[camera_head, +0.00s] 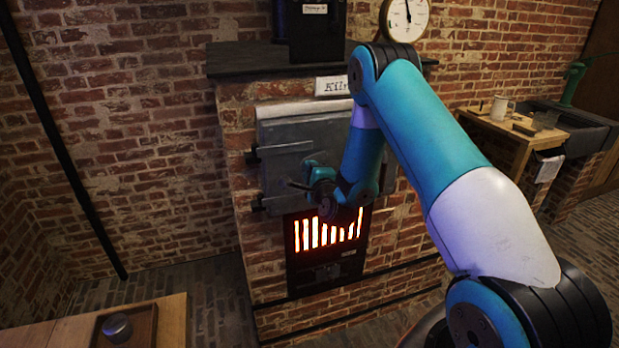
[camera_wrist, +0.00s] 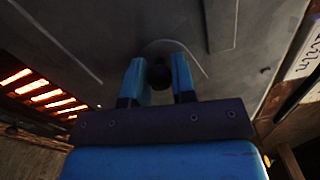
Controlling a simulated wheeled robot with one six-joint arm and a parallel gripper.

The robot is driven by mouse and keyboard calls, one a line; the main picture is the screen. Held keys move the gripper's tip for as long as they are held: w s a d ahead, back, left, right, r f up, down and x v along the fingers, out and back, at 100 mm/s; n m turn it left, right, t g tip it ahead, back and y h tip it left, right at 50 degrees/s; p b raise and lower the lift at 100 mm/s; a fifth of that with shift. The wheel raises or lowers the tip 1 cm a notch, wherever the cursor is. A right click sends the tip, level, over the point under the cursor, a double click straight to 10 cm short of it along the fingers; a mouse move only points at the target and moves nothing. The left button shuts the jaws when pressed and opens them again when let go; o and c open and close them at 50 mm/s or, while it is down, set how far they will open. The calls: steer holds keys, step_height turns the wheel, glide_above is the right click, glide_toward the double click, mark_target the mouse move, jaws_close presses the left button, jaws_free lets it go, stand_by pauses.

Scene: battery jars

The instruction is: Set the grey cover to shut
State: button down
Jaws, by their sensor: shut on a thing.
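The grey cover (camera_head: 283,150) is a metal door on the front of the brick kiln, with dark hinges on its left side. In the wrist view the cover (camera_wrist: 100,35) fills most of the upper picture. My gripper (camera_wrist: 159,62) has its two blue fingers on either side of a dark round knob (camera_wrist: 160,76) on the cover, shut on it. In the head view my gripper (camera_head: 306,182) is at the cover's face, and my arm hides the cover's right part. I cannot tell whether the cover is fully flush with the kiln.
A glowing barred grate (camera_head: 325,233) sits below the cover. A dark slab (camera_head: 250,60) tops the kiln, with a Kiln sign (camera_head: 333,86) under it. A wooden table (camera_head: 172,322) with a tray stands front left. A bench (camera_head: 515,130) with a mug is at right.

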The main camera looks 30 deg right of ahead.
steer(key=d+f+n+b, duration=0.1)
steer(key=n+b, duration=0.2)
steer(key=b, duration=0.2)
steer(key=s+d+n+b, duration=0.1)
steer(key=n+b, duration=0.3)
steer(key=b, duration=0.2)
steer(key=d+f+n+b, duration=0.1)
steer(key=d+n+b, duration=0.1)
steer(key=n+b, duration=0.2)
steer(key=shift+s+d+f+b, duration=0.15)
steer(key=shift+f+b, duration=0.2)
steer(key=shift+b, duration=0.45)
steer(key=c, duration=0.9)
jaws_free()
steer(key=shift+c, duration=0.2)
steer(key=shift+r, duration=0.1)
